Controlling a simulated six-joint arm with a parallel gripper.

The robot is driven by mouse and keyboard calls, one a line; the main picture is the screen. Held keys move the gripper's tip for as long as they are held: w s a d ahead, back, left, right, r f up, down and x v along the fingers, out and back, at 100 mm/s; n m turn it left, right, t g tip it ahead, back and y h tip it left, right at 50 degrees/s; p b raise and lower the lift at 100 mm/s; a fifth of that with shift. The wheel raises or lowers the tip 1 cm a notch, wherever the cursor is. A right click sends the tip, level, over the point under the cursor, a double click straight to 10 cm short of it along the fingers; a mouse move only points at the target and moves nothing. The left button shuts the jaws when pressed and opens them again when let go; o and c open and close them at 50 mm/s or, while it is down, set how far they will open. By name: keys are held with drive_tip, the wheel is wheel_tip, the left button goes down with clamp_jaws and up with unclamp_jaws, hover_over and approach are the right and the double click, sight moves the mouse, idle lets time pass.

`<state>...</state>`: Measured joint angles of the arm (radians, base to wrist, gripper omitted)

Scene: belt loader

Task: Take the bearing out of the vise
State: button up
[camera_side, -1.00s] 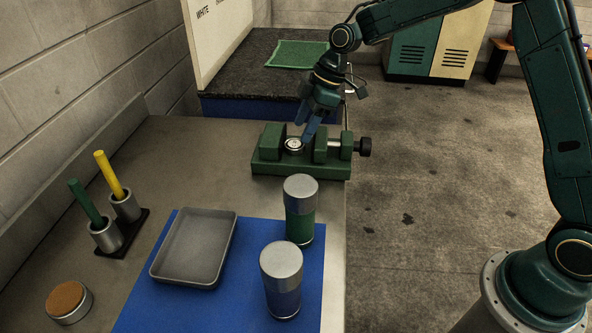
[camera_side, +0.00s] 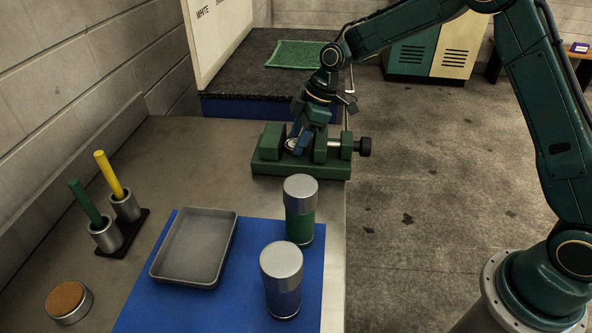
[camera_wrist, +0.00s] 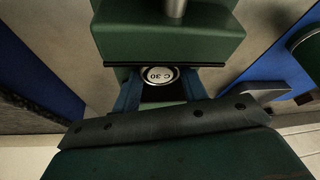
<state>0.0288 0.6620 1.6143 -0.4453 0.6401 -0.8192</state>
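The green vise (camera_side: 270,166) stands at the back right of the bench. The bearing (camera_side: 291,143) sits between its jaws, a small silver ring partly hidden by my gripper. In the wrist view the bearing (camera_wrist: 159,75) shows its face marked "C 30", with a vise jaw (camera_wrist: 170,40) just beyond it. My gripper (camera_side: 296,140) points down into the vise, its blue fingers at the bearing. In the wrist view the fingers (camera_wrist: 160,92) stand on the left and right of the bearing. Whether they touch it cannot be told.
A grey tray (camera_side: 160,274) lies on a blue mat (camera_side: 240,304). Two lidded canisters (camera_side: 301,228) (camera_side: 283,300) stand near the bench's right edge. Two cups (camera_side: 107,236) (camera_side: 127,208) hold green and yellow rods. A cork-topped tin (camera_side: 70,302) is front left. The bench's middle is clear.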

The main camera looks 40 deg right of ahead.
drive_tip(key=c, duration=0.4)
drive_tip(key=shift+r, duration=0.1)
wheel_tip(320, 180, up, 20)
drive_tip(key=shift+f, duration=0.1)
idle(0.5)
idle(0.5)
